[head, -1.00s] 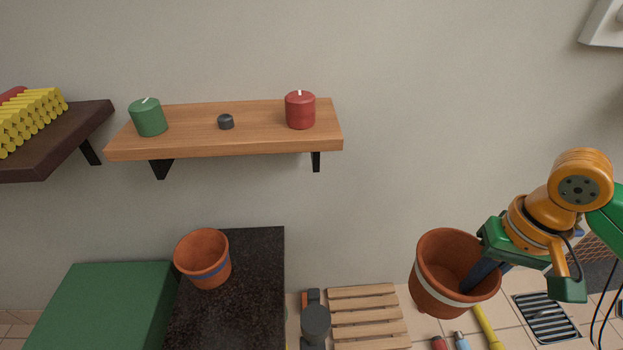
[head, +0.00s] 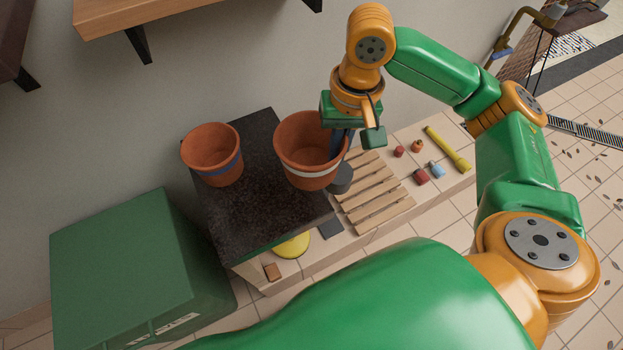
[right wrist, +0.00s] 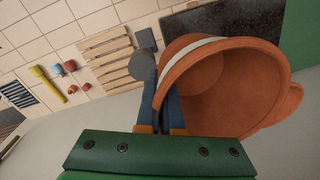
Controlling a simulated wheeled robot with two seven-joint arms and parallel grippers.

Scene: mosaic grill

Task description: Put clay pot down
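A terracotta clay pot with a white band (head: 300,172) is at the right part of the black speckled counter top (head: 250,222) in the head view. My right gripper (head: 340,143) is shut on the right side of its rim. In the right wrist view the blue fingers (right wrist: 160,115) pinch the wall of this clay pot (right wrist: 225,85), whose open mouth shows. Whether its base touches the counter or hovers just above cannot be told. A second clay pot with a blue band (head: 213,158) stands on the counter to the left. My left gripper is not in view.
A green box (head: 125,265) stands left of the counter. The front of the counter top is clear.

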